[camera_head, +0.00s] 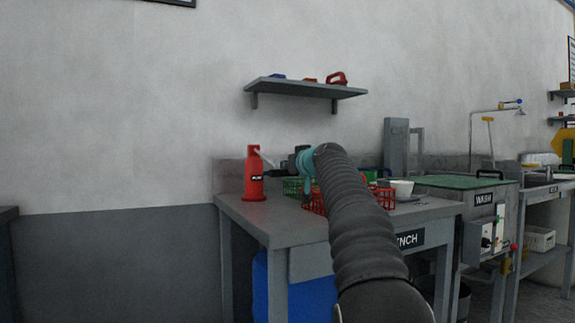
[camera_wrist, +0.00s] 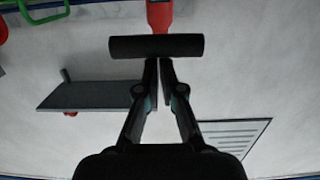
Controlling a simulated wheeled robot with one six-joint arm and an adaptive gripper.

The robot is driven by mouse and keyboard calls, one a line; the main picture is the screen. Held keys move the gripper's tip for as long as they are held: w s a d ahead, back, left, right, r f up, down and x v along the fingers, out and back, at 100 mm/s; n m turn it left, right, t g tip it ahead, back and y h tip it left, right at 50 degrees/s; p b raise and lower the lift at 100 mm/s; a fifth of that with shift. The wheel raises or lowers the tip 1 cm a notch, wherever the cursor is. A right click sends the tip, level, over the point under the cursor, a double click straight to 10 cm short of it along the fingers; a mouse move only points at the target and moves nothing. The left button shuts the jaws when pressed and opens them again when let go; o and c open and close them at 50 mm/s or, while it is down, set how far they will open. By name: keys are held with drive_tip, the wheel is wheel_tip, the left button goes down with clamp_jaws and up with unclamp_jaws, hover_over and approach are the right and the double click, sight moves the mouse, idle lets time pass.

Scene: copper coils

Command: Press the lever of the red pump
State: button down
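The red pump (camera_head: 254,180) stands upright at the left end of the bench, with a dark label on its front. A thin pale lever (camera_head: 266,157) slopes from its top down to the right towards my gripper (camera_head: 271,172). In the wrist view the red pump (camera_wrist: 159,14) shows at the top edge, mostly cut off. A black bar (camera_wrist: 156,46), seemingly the lever's handle, lies across the view in front of my fingertips. My gripper (camera_wrist: 158,66) is shut, its fingers almost together. I cannot tell whether they touch the bar.
A grey bench (camera_head: 245,217) carries the pump. Green (camera_head: 292,187) and red crates (camera_head: 314,205) and a white bowl (camera_head: 402,186) stand right of it. A wall shelf (camera_head: 300,88) hangs above. A wash station (camera_head: 455,181) stands at the right.

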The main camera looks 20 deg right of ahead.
drive_tip(key=s+b, duration=0.2)
drive_tip(key=s, duration=0.7)
drive_tip(key=shift+s+d+f, duration=0.25)
drive_tip(key=shift+d+f, duration=0.05)
drive_tip(key=shift+d, duration=0.1)
idle(0.9)
